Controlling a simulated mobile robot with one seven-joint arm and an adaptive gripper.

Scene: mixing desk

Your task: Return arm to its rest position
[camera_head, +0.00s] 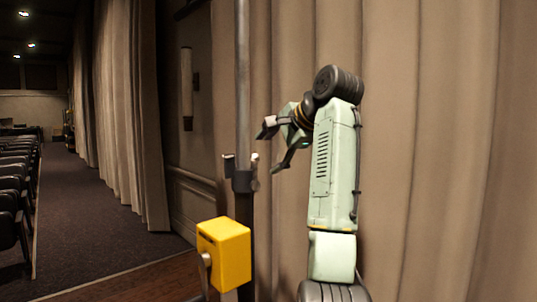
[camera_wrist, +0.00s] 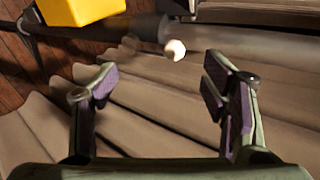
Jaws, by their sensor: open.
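My gripper (camera_head: 274,148) is open, its two fingers spread apart with nothing between them. In the head view it is at the end of my raised, pale green arm, just right of a grey vertical pole. In the wrist view, my gripper (camera_wrist: 157,93) shows both purple-padded fingers, with a gap of beige curtain between them. My arm stands upright and bends to the left at its top.
The grey pole (camera_head: 243,90) carries a dark clamp (camera_head: 242,180) close to my gripper. A yellow box (camera_head: 224,253) with a lever sits lower down, left of my arm. Beige curtains (camera_head: 430,120) hang behind. Rows of seats (camera_head: 14,190) line an aisle at far left.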

